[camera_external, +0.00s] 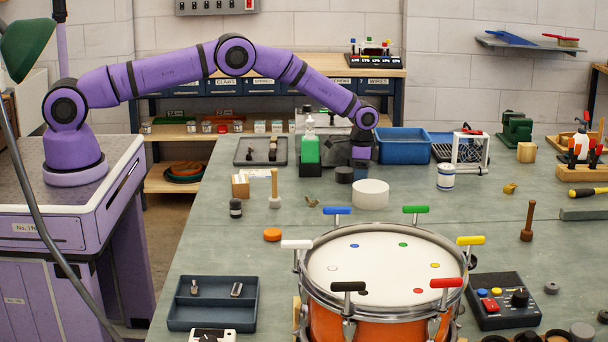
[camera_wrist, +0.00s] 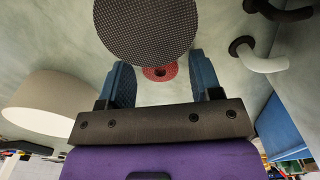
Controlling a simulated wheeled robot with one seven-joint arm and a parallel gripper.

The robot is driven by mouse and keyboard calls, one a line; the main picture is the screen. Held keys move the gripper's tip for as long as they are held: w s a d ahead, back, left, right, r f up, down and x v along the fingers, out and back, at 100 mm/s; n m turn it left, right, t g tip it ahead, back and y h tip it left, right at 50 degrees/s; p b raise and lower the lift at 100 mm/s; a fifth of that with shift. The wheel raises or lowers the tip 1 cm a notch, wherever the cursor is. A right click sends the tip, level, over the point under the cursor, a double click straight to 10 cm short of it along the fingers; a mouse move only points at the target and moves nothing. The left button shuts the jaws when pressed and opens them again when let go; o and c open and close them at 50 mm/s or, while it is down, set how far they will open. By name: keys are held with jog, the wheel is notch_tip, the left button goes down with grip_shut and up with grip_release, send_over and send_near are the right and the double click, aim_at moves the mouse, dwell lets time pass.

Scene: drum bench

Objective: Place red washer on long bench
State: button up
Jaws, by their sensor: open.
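The red washer (camera_wrist: 165,72) shows in the wrist view as a small red ring with a dark centre hole, on the grey-green surface of the long bench (camera_external: 215,225). A black textured disc sits right beside it in the picture and may cover part of its edge. My gripper (camera_external: 361,162) points down over the back part of the bench. In the wrist view its two blue fingers are apart, with the washer seen between them and nothing held. I cannot tell how high the fingers are above it. In the external view the washer is not visible.
The black disc (camera_wrist: 145,28) and a white cylinder (camera_external: 370,193) are close to my gripper. A green bottle (camera_external: 309,150) stands to its left, a blue bin (camera_external: 404,150) behind right. A white hook (camera_wrist: 262,60) lies near. The orange drum (camera_external: 385,270) fills the front.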

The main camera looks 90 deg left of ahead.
jog(key=s+d+r, duration=0.2)
jog(key=r, duration=1)
jog(key=s+d+r, duration=0.1)
jog(key=d+r, duration=0.1)
jog(key=r, duration=1)
jog(key=s+d+r+t, duration=0.1)
jog(key=s+d+r, duration=0.2)
jog(key=s+r, duration=0.45)
jog(key=s+d+r+t, duration=0.1)
jog(key=s+d+r, duration=0.3)
jog(key=r, duration=0.6)
jog(key=s+d+r+n+t, duration=0.1)
jog(key=s+d+r, duration=0.25)
jog(key=s, duration=0.55)
jog(key=s+d+r, duration=0.2)
jog(key=s+r, duration=0.3)
jog(key=s, duration=0.4)
jog(key=s+d+f+t, duration=0.1)
jog(key=s+d+f, duration=0.1)
jog(key=s, duration=1.1)
jog(key=s+d+f+n+t, duration=0.1)
jog(key=s+f, duration=0.1)
jog(key=s, duration=1.1)
jog(key=shift+s+d+f, duration=0.3)
jog(key=shift+s+d, duration=0.1)
jog(key=shift+o, duration=0.8)
jog(key=shift+s+f, duration=0.3)
jog(key=shift+s, duration=0.1)
jog(key=shift+w, duration=0.1)
